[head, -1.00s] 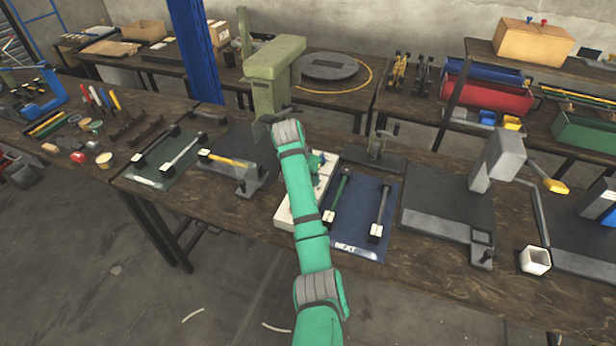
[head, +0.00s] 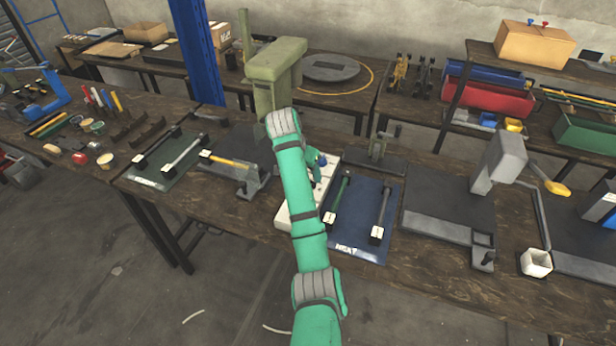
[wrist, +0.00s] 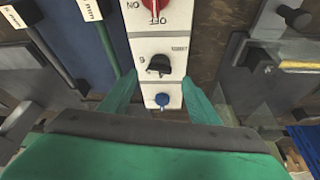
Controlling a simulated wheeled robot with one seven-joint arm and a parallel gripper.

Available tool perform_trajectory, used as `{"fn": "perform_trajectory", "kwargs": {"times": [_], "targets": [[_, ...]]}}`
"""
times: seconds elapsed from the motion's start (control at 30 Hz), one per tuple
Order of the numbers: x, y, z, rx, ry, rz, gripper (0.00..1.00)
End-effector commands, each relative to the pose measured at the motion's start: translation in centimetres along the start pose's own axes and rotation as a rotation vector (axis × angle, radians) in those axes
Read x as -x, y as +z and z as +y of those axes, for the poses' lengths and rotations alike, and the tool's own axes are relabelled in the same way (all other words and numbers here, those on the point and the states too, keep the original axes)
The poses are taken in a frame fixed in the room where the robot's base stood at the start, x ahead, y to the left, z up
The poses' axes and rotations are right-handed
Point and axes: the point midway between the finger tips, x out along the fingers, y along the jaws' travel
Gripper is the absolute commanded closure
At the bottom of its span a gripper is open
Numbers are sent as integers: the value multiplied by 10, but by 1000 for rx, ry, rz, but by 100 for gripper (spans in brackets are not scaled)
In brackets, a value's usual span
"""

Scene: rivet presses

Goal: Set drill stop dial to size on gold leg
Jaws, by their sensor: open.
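The dial's exact setting is too small to read. My gripper (wrist: 160,86) is open, its teal fingers on either side of the panel's lower part, around the dial and blue knob. A gold leg (head: 228,160) lies on the fixture to the left.
A green drill press (head: 272,75) stands behind my arm. A blue mat (head: 362,225) with two dark-and-green legs lies right of the panel, and a green mat (head: 160,165) with legs lies left. A grey press (head: 500,160) stands further right.

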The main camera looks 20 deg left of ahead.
Motion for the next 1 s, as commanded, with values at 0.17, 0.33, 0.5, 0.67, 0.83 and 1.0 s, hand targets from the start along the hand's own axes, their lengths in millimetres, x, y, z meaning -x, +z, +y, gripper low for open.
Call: {"fn": "perform_trajectory", "kwargs": {"times": [0.17, 0.33, 0.5, 0.67, 0.83, 1.0], "targets": [[33, 0, 0, 0, -2, 1, 44], [45, -2, 0, -1, -2, 4, 44], [54, -1, 0, -1, -2, 3, 44], [56, 0, 0, 0, 1, -1, 44], [57, 1, 0, 0, 1, -2, 44], [57, 1, 0, 0, 1, -1, 44]]}}
